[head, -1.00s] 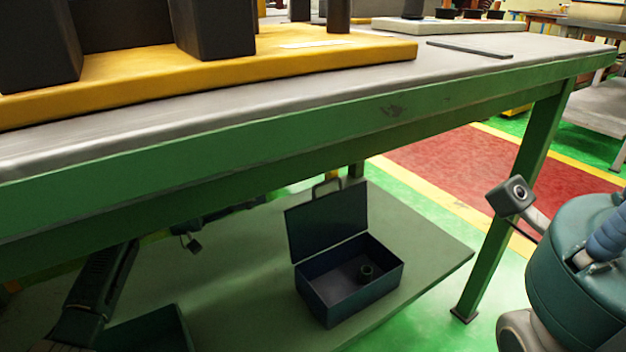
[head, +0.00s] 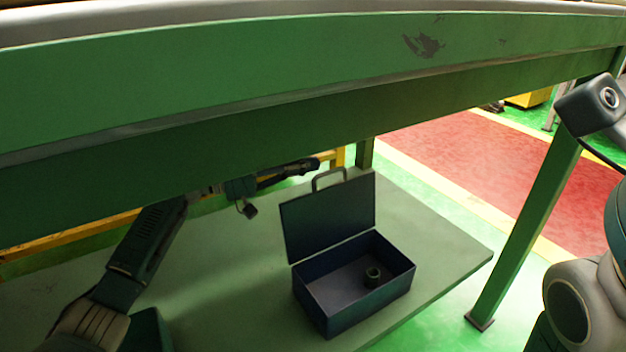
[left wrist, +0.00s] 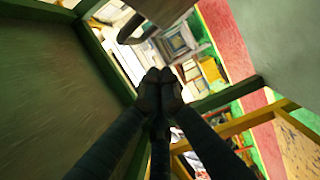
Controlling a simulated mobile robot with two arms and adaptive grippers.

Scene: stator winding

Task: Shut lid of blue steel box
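The blue steel box (head: 340,312) stands on the lower shelf under the workbench. Its lid (head: 328,217) is raised upright at the back, with a handle (head: 328,176) on its top edge. A small dark ring-shaped part (head: 373,276) lies inside. My left gripper (head: 316,162) reaches in from the left, under the bench, behind and level with the lid handle in the picture; I cannot tell whether they touch. In the left wrist view its fingertips (left wrist: 160,84) are together, with nothing visible between them. My right gripper is not in view.
The green bench beam (head: 250,110) runs close above the left arm and the lid. The shelf (head: 435,235) is clear around the box. A green table leg (head: 525,235) stands to the right. Part of my right arm shows at the right edge.

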